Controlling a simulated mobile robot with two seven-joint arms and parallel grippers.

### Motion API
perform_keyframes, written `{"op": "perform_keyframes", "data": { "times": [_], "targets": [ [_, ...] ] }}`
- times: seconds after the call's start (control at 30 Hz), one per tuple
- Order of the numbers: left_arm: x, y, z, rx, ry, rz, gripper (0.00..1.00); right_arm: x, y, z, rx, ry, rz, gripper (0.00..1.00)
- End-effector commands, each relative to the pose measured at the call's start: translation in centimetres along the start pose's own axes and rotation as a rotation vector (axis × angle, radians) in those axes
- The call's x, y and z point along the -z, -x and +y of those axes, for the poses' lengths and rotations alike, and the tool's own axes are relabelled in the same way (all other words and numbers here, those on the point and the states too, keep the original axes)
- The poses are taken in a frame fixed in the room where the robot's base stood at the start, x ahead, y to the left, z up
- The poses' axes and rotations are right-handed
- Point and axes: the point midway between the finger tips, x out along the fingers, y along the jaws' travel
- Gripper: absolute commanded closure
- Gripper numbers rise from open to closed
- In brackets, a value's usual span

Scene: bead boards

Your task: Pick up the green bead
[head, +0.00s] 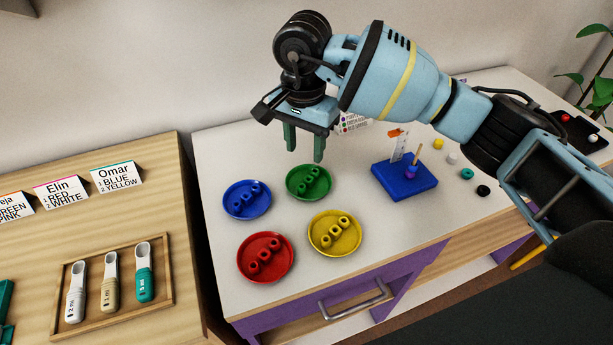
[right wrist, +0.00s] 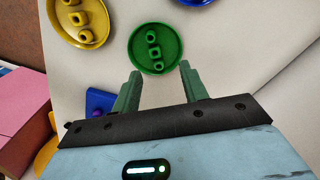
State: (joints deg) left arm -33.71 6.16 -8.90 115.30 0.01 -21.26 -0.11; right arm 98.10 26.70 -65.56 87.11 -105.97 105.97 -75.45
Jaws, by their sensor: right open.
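The green dish (head: 294,193) holds several small green beads (head: 309,182) in a row. In the right wrist view the green dish (right wrist: 136,54) lies just beyond the fingertips, with its green beads (right wrist: 153,52) near its middle. My right gripper (head: 304,155) is open and empty, pointing down above the dish's far side. My left gripper is not recognisable in either view.
Blue (head: 233,211), red (head: 246,270) and yellow (head: 318,246) dishes of beads stand close by. A blue board (head: 395,185) with a peg and purple bead is at the right. Loose beads (head: 467,174) lie beyond it. A spoon tray (head: 165,298) stands on the left table.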

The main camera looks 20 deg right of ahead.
Motion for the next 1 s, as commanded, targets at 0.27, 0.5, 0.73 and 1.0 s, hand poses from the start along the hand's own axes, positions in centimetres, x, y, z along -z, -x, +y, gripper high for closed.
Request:
{"op": "perform_keyframes", "data": {
  "times": [0.27, 0.5, 0.73, 1.0],
  "targets": [
    [-0.1, 0.2, 0.1, -0.001, 0.002, -0.004, 0.64, -0.1, -2.0, 0.1, -0.001, 0.000, -0.005, 0.56],
    [0.0, 0.3, 0.1, -0.001, 0.002, -0.002, 0.64, -0.1, -2.9, 0.2, 0.000, 0.000, -0.005, 0.56],
    [0.9, 0.6, 0.1, 0.001, 0.000, 0.013, 0.64, 0.1, -5.7, 0.9, 0.001, -0.001, -0.006, 0.56],
    [0.8, 0.6, 0.0, 0.001, 0.001, 0.012, 0.64, 0.1, -7.8, 0.8, 0.003, 0.000, -0.005, 0.56]
  ]
}}
